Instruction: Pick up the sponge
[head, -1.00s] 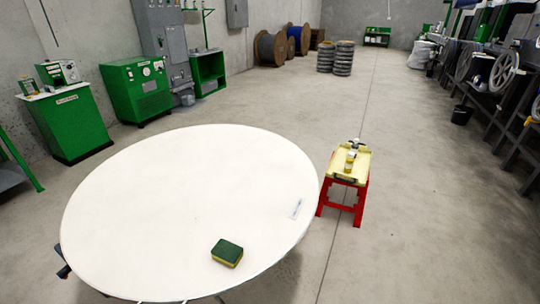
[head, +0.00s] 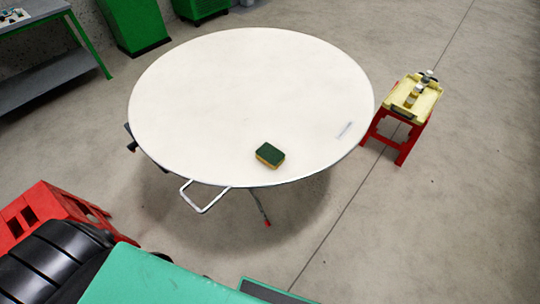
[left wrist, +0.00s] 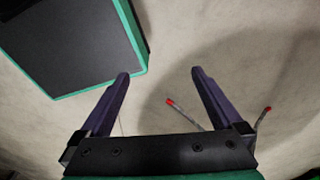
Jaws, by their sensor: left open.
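A sponge (head: 270,155) with a dark green top and a yellow side lies flat on a round white table (head: 230,90), close to its near edge. In the left wrist view my left gripper (left wrist: 158,75) is open and empty, with its two dark fingers spread over the floor. The sponge does not show in that view. Neither gripper shows in the head view.
A red stool (head: 400,140) with a yellow tray (head: 414,97) stands right of the table. A flat white strip (head: 345,129) lies near the table's right edge. A metal loop (head: 205,195) sticks out below the near edge. Floor on the right is clear.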

